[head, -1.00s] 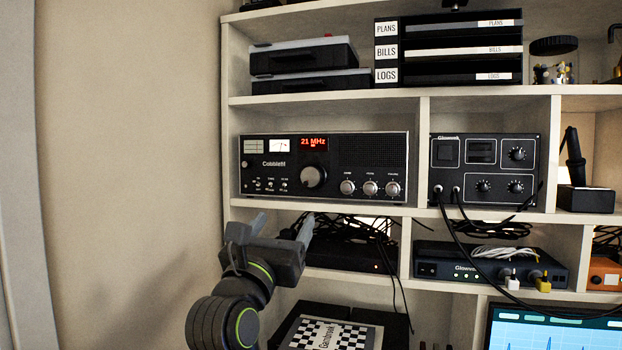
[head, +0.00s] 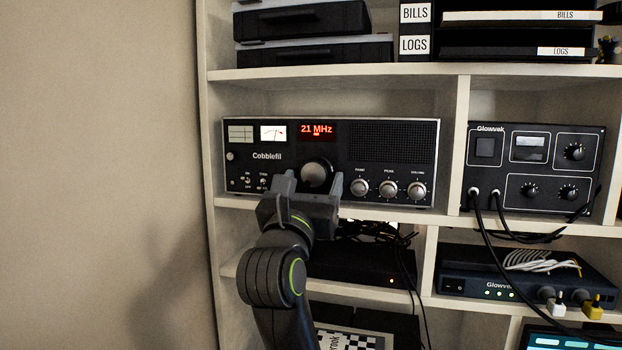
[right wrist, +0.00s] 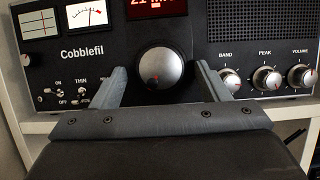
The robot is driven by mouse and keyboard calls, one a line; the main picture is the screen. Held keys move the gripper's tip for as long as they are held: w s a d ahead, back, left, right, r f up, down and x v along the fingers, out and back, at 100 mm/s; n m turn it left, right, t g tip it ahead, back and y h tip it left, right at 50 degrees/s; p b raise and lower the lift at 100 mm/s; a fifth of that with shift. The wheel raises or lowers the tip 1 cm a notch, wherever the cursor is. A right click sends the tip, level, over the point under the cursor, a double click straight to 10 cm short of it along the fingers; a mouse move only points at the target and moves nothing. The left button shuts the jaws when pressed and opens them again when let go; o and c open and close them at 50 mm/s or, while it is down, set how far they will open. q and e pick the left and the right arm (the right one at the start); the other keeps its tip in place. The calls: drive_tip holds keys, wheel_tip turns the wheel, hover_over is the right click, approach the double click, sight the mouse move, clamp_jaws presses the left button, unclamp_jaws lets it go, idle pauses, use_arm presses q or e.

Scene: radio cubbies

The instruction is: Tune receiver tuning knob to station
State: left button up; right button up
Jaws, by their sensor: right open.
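The receiver (head: 395,150), a black Cobblefil radio, stands in a cubby. Its red display (head: 317,130) reads 21 MHz in the head view. The large round tuning knob (head: 316,174) sits below the display; in the right wrist view the knob (right wrist: 160,68) shows a small red mark low on its face. My right gripper (head: 313,180) is open in front of the receiver. In the right wrist view its fingers (right wrist: 162,82) stand left and right of the knob, apart from it. How far the fingertips are from the panel is unclear. My left gripper is not in view.
Band, peak and volume knobs (head: 388,189) sit right of the tuning knob, small switches (head: 255,181) to its left. A shelf edge (head: 345,211) runs under the receiver. A second Glowvek unit (head: 535,160) with cables is in the right cubby. Cables (head: 370,235) hang below.

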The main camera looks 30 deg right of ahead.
drive_tip(key=shift+s+a+r, duration=0.1)
drive_tip(key=shift+s+a, duration=0.05)
drive_tip(key=shift+s, duration=0.1)
drive_tip(key=shift+c, duration=1.2)
drive_tip(key=c, duration=0.7)
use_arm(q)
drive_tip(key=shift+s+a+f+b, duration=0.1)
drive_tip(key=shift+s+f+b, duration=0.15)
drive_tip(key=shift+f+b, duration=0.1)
use_arm(e)
drive_tip(key=shift+w+m+g+h, duration=0.15)
drive_tip(key=shift+m+g+h, duration=0.35)
drive_tip(key=shift+m, duration=0.9)
drive_tip(key=shift+c, duration=0.3)
drive_tip(key=o, duration=1)
